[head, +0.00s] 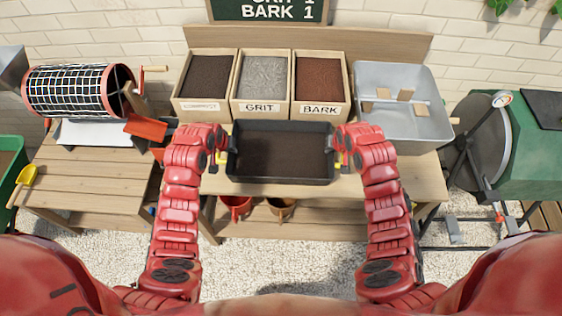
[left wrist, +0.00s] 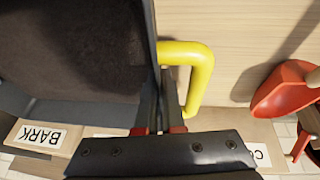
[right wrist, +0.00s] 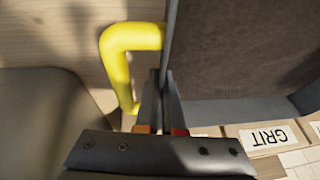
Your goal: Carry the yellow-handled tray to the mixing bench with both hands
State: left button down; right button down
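The yellow-handled tray (head: 281,180) is a black rectangular tray with a dark, soil-like fill and a yellow handle at each end. It looks level, in front of the labelled bins and over the wooden bench (head: 345,186); I cannot tell whether it touches the bench top. My left gripper (head: 222,158) is at its left end, fingers closed at the wall beside the yellow handle (left wrist: 203,75). My right gripper (head: 341,158) is likewise closed at the right end beside the other handle (right wrist: 118,65). The exact finger contact is partly hidden.
Bins of compost (head: 207,107), grit (head: 262,108) and bark (head: 320,110) stand behind the tray. A grey metal basin (head: 420,125) is to the right, a green drum machine (head: 530,150) further right. A mesh drum (head: 68,90) stands over the slatted left table (head: 85,185).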

pick_arm(q)
jog(key=shift+f+b, duration=0.3)
jog(key=shift+f, duration=0.2)
pick_arm(e)
jog(key=shift+d+f, duration=0.1)
jog(key=shift+f, duration=0.4)
pick_arm(q)
jog(key=c, duration=1.4)
grip_release()
jog(key=shift+r, duration=0.15)
pick_arm(e)
jog(key=c, duration=1.4)
grip_release()
jog(key=shift+r, duration=0.15)
pick_arm(q)
jog(key=o, duration=0.4)
jog(key=shift+c, duration=0.2)
pick_arm(e)
jog(key=o, duration=0.4)
jog(key=shift+c, duration=0.2)
pick_arm(q)
jog(key=shift+r, duration=0.1)
jog(key=v, duration=1.1)
jog(key=shift+s+a+r, duration=0.15)
jog(key=shift+s+r, duration=0.05)
jog(key=shift+r, duration=0.1)
pick_arm(e)
jog(key=v, duration=1.2)
jog(key=shift+s, duration=0.15)
